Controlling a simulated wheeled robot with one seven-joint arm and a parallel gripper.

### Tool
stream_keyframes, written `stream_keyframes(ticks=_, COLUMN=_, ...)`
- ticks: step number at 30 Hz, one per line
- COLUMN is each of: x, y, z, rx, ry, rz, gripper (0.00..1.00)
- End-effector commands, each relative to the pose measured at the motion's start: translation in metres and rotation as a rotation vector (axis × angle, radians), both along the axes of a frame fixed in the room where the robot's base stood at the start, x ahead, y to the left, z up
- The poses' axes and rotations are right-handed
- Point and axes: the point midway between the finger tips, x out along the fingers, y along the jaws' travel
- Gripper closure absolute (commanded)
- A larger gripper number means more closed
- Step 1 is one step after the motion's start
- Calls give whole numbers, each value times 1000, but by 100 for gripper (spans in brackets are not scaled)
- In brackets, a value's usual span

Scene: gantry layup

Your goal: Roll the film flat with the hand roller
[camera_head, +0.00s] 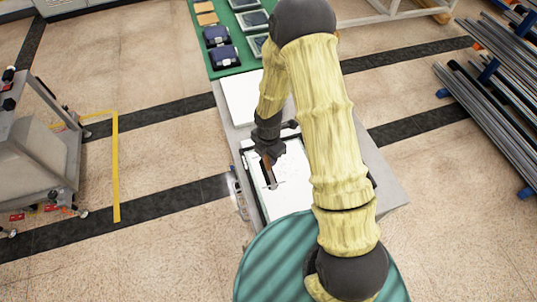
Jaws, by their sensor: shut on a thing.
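My gripper (268,157) points down over the near part of the table, at the end of my yellow-sleeved arm. It is shut on the hand roller (270,173), of which a brown part and a dark part show below the jaws. The roller is over a white sheet (287,200), which looks like the film, in a dark-edged frame. I cannot tell whether the roller touches the sheet. My arm hides the right side of the sheet.
The grey table (383,188) has a second white panel (241,97) farther back. A green mat (228,64) beyond holds dark blue cases (217,36) and framed panels. A grey cart (35,150) stands left; metal bars (490,95) lie right. Open floor surrounds the table.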

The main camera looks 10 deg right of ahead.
Motion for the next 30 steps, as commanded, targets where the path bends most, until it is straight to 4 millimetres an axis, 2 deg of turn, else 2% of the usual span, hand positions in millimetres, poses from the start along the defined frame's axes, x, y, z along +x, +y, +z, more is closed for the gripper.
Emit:
stream_keyframes(ticks=3, x=0, y=0, z=-16, rx=0, ry=0, rz=-1, gripper=90)
stream_keyframes(ticks=12, x=0, y=0, z=-39, rx=0, ry=0, rz=1, gripper=90)
stream_keyframes(ticks=30, x=0, y=0, z=-40, rx=1, ry=-1, rz=1, gripper=90)
